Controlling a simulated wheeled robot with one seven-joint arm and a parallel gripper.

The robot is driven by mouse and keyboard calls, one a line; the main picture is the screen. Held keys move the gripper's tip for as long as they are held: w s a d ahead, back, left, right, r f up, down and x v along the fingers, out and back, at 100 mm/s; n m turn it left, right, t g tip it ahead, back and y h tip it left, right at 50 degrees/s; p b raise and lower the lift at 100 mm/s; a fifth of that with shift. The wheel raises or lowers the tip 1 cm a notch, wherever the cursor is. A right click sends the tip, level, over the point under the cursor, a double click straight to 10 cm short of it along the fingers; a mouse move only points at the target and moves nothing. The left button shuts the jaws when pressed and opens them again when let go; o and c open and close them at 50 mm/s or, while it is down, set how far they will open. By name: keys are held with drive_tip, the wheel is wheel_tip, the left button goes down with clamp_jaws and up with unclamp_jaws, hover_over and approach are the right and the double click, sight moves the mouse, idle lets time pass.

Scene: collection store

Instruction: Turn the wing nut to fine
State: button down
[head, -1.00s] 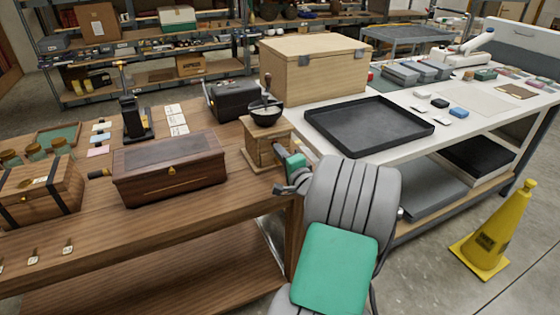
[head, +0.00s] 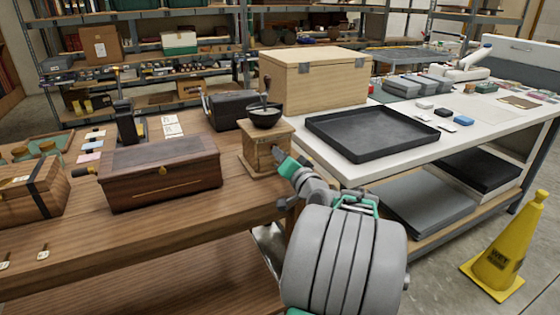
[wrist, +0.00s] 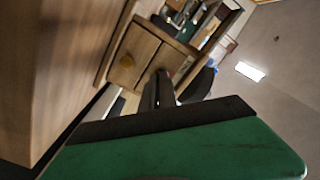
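The wooden grinder (head: 266,146) with a dark bowl (head: 264,116) and upright crank stands on the right end of the brown table. The wrist view shows its wooden box (wrist: 147,48) tilted, with a round brass knob (wrist: 127,61) on one face. I cannot make out the wing nut in either view. My gripper (head: 278,155) is close to the grinder's right front side; contact cannot be told. In the wrist view its two dark fingers (wrist: 159,88) are close together, with nothing visible between them, pointing towards the grinder.
A dark wooden chest (head: 160,172) stands left of the grinder. A black case (head: 234,107) and a large pale box (head: 315,78) are behind it. A black tray (head: 372,132) lies on the white table to the right. A yellow cone (head: 506,250) stands on the floor.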

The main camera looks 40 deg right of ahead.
idle(0.4)
drive_tip(key=c, duration=1.6)
unclamp_jaws()
drive_tip(key=shift+c, duration=0.2)
drive_tip(key=v, duration=0.7)
drive_tip(key=shift+s+a, duration=0.15)
drive_tip(key=shift+s, duration=0.25)
